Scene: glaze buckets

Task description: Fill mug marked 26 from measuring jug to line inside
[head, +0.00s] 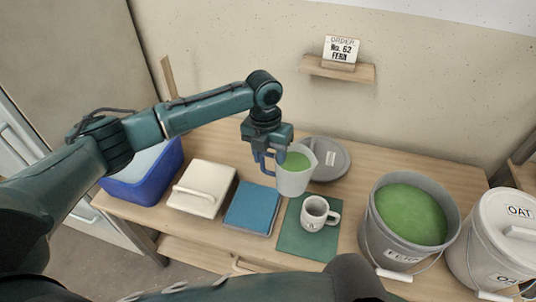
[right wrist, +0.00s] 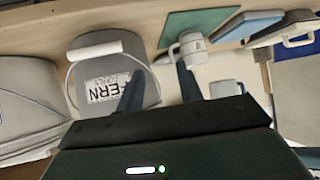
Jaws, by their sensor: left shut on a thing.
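My left gripper (head: 268,160) is shut on the handle of a pale measuring jug (head: 292,182) holding green glaze. The jug looks about upright, just behind and left of the mug; I cannot tell its height above the table. The white mug (head: 314,219) stands upright on a green mat (head: 293,240), handle to the right. Its mark is too small to read. No green shows inside it, but its line is not visible. The mug also shows in the right wrist view (right wrist: 188,48). My right gripper (right wrist: 158,90) is open and empty, its fingers apart in front of the FERN bucket (right wrist: 105,75).
The open FERN bucket (head: 374,222) of green glaze and a lidded OAT bucket (head: 480,240) stand right. A grey lid (head: 335,163) lies behind the jug. A shelf card (head: 341,50) reads No. 62 FERN.

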